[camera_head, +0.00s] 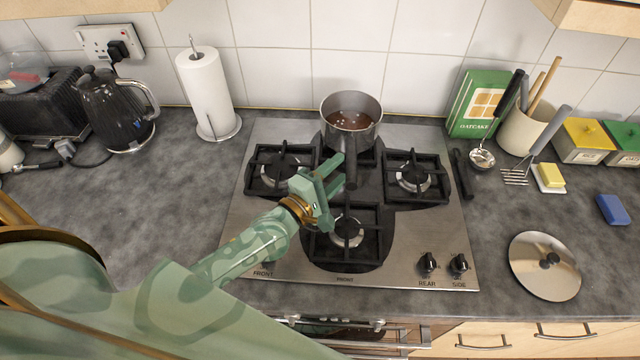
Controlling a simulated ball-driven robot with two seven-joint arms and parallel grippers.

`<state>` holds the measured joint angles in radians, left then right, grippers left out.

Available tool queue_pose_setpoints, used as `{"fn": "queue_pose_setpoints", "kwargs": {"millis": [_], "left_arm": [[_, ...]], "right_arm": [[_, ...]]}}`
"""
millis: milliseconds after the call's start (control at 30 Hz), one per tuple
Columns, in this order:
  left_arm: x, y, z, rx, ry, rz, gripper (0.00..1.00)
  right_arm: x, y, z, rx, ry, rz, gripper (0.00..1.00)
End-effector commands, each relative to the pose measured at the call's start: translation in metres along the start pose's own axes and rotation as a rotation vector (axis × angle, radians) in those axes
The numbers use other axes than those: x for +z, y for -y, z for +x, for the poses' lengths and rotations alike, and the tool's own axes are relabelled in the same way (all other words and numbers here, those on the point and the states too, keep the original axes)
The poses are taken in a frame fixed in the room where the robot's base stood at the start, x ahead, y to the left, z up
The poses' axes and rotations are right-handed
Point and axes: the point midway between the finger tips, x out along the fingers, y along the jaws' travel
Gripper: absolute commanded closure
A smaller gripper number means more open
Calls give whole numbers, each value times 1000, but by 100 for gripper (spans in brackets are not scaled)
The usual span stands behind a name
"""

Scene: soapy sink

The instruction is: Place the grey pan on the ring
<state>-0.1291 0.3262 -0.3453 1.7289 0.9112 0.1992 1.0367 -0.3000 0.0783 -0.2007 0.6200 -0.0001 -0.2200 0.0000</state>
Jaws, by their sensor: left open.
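The grey pan (351,104) stands upright at the back of the hob, over the rear ring, with brown contents inside. Its dark handle (351,172) points toward the front of the hob. My left gripper (336,176) is open, close to the left of the handle; I cannot tell whether it touches it. The other rings show bare: the left ring (281,167), the right ring (413,177) and the front ring (347,232). The front ring is partly covered by my gripper and wrist. My right gripper is not in view.
A paper towel roll (205,90) and a black kettle (113,112) stand left of the hob. A ladle (482,157), a utensil pot (524,131) and a round lid (545,267) are to the right. The counter left of the hob has free room.

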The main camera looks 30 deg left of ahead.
Motion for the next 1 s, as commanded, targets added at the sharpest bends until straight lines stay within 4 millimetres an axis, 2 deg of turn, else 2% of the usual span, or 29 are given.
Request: {"fn": "queue_pose_setpoints", "kwargs": {"millis": [100, 200, 333, 467, 1000], "left_arm": [[0, 1, -29, -3, 0, 0, 56], [0, 1, -48, -3, 0, 0, 56], [0, 0, -62, 0, 0, 0, 56], [0, 0, -67, 0, 1, 0, 56], [0, 0, -67, 1, 1, -1, 56]], "right_arm": [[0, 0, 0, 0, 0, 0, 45], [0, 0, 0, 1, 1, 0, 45], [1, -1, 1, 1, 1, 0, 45], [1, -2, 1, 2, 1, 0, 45], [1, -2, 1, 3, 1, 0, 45]]}}
